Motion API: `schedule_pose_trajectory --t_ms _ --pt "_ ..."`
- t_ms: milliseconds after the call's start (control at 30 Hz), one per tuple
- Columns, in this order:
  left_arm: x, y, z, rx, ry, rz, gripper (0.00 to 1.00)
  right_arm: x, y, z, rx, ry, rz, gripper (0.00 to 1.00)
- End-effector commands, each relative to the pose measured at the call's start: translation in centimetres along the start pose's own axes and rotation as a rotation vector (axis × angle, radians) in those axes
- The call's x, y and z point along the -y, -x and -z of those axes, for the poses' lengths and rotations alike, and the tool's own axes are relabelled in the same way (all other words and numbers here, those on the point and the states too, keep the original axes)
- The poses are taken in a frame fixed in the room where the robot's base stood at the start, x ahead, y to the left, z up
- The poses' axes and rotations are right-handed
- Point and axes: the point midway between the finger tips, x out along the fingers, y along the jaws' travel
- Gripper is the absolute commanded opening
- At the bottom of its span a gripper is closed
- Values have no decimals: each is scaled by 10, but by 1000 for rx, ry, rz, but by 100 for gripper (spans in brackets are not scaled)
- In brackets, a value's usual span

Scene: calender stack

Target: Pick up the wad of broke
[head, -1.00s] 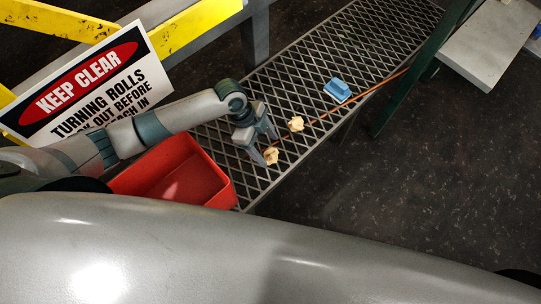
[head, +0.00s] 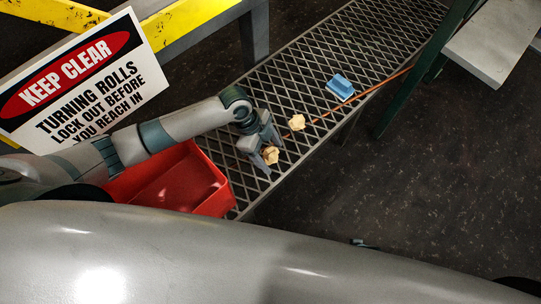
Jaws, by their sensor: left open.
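Two crumpled cream wads of broke lie on the metal grating (head: 325,75). The nearer wad (head: 271,156) sits at my left gripper (head: 273,158), which points down at it. That gripper is open, and the wad shows between its two fingers, partly covered by them. I cannot tell whether either finger touches it. The farther wad (head: 297,122) lies free, just up and right of the gripper. My right gripper is not in view.
A red bin (head: 215,203) stands left of the gripper, under my left arm. A blue block-like object (head: 340,87) and a thin brown rod (head: 370,91) lie farther along the grating. A warning sign (head: 85,82) and yellow rails are at upper left.

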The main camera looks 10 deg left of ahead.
Motion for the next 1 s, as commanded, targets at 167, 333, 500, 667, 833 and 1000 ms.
schedule_pose_trajectory --t_ms 167,333,500,667,833,1000 --pt "0 0 0 0 0 0 69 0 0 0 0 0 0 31" --pt "0 0 0 0 0 0 69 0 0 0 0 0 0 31" --pt "0 0 0 0 0 0 47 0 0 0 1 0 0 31" --pt "0 0 0 0 0 0 25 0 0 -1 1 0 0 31" --pt "0 0 0 0 0 0 25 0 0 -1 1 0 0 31" --pt "0 4 1 0 0 1 25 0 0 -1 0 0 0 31"
